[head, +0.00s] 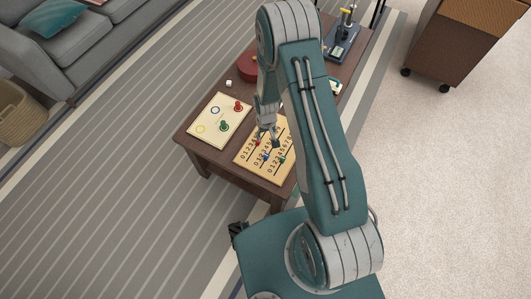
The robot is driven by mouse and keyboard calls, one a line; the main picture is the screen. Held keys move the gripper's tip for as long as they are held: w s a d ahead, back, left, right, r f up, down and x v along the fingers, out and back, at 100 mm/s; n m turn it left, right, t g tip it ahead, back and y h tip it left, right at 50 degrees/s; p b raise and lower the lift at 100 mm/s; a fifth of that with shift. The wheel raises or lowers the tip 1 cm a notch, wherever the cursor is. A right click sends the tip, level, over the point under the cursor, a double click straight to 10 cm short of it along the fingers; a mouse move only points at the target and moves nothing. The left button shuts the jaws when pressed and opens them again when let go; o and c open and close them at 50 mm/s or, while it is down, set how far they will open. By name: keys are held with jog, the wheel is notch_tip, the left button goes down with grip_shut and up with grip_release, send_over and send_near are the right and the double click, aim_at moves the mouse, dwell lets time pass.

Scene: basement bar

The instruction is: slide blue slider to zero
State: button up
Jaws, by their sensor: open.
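A tan slider board (246,165) with rows of black numbers lies on the dark wooden table, near its front edge. It carries a red slider (258,143), a blue slider (265,158) and a green slider (282,160). The blue slider is on the middle track, partway along; its exact number is too small to read. My gripper (267,141) is over the upper part of the board, open, its fingers close to the red and blue sliders. I cannot tell whether it touches either. My arm hides the right part of the board.
A cream board (205,128) with red and green pegs lies to the left on the table (185,133). A small white die (229,83), a dark red round box (247,68) and a blue-based device (343,45) are farther back. A grey sofa stands at upper left.

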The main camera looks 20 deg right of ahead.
send_near(267, 155)
notch_tip(267, 155, down, 9)
jog(key=shift+w+a+f, duration=0.1)
jog(key=shift+w, duration=0.05)
dwell(0.3)
jog(key=shift+c, duration=0.3)
grip_shut()
